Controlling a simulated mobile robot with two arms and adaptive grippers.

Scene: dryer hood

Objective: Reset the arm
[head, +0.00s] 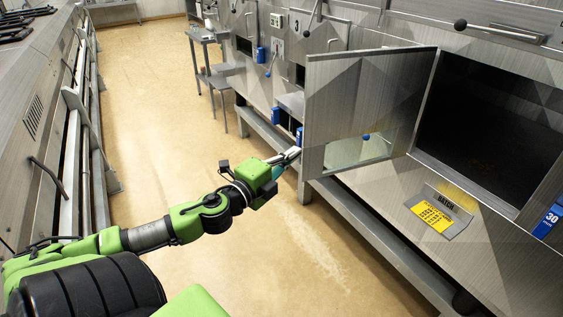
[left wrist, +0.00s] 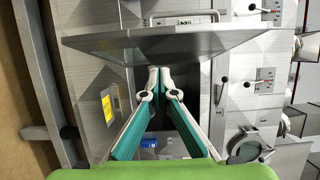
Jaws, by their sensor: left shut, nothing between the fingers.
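My left gripper (head: 292,154) is at the end of my green arm, stretched out over the aisle. Its tips are close to the left edge of an open metal door (head: 350,110) on the right-hand machine; I cannot tell whether they touch it. In the left wrist view the fingers of this gripper (left wrist: 160,74) are shut together with nothing between them, and the door panel (left wrist: 150,42) spans the picture just beyond the tips. My right gripper is in neither view.
The door opening (head: 490,120) is dark inside. A yellow batch card (head: 433,217) sits on a holder below it. A small table (head: 205,38) and a stool (head: 220,84) stand farther back. A metal machine with rails (head: 85,120) lines the left. The floor (head: 150,110) between is clear.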

